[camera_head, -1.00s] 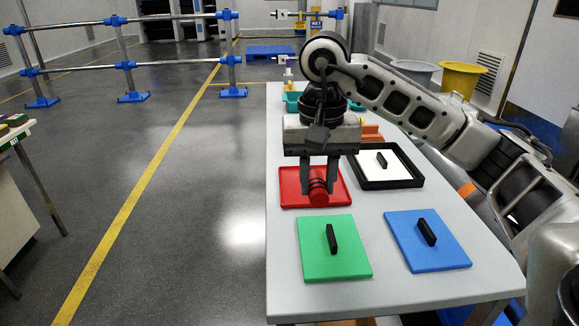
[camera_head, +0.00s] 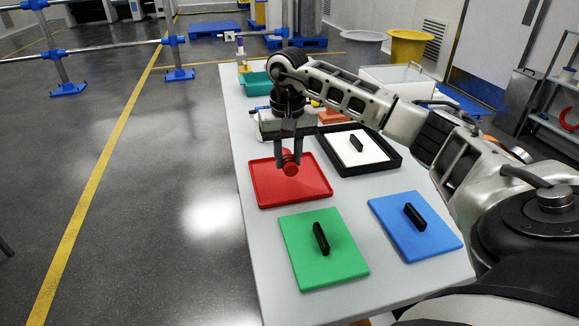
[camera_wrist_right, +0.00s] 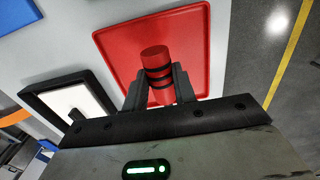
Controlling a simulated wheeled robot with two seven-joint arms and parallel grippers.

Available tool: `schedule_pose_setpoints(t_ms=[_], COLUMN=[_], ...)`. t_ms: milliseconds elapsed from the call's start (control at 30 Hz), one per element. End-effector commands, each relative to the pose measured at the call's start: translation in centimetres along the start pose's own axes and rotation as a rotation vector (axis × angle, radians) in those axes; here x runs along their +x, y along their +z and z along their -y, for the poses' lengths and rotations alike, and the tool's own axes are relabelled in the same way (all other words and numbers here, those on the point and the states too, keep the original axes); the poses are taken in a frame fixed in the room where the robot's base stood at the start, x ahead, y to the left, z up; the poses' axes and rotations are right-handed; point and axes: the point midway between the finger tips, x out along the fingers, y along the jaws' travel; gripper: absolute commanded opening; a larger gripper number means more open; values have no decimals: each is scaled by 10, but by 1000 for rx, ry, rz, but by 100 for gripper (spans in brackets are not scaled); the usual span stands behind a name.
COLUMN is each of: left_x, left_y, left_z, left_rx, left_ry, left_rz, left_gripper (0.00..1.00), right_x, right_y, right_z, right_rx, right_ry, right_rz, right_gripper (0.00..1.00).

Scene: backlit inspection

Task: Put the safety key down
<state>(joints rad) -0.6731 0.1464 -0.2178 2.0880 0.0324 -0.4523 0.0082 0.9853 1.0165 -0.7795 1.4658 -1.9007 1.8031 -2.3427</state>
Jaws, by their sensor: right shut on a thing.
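The safety key appears to be a red cylinder with dark bands (camera_wrist_right: 155,62); it also shows in the head view (camera_head: 290,168). My right gripper (camera_head: 289,160) is shut on it, and the fingers stand on both sides of it in the wrist view (camera_wrist_right: 158,88). The gripper points down over a red tray (camera_head: 262,190), which also shows in the wrist view (camera_wrist_right: 195,30). I cannot tell whether the key touches the tray floor. The tray holds nothing else that I can see. My left gripper is out of view.
A green panel (camera_head: 300,255) and a blue panel (camera_head: 437,237), each with a black handle, lie nearer on the white table (camera_head: 250,235). A black-rimmed white tray (camera_head: 390,162) with a black handle lies right of the red tray. Teal bin (camera_head: 258,88) stands behind.

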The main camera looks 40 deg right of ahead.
Motion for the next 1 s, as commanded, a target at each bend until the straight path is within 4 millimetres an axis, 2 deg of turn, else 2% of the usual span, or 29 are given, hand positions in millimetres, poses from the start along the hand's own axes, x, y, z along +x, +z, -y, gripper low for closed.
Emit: schedule_pose_setpoints(t_ms=[267,467,833,867,900,933,1000], left_x=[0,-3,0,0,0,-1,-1], left_y=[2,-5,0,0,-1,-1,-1], left_z=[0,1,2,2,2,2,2], left_rx=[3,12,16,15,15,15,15], left_ry=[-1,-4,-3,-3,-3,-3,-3], left_rz=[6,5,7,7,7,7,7], left_gripper=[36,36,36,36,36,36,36], right_x=[18,44,50,50,49,49,49], right_y=[-12,-11,-12,-12,-12,-11,-11], right_z=[-8,-7,-7,-7,-7,-7,-7], right_rx=[1,0,0,0,0,0,0], right_ry=[0,-1,-1,-1,-1,-1,-1], right_rz=[1,1,-2,-1,-1,-1,-1], right_gripper=[0,0,0,32,43,49,49])
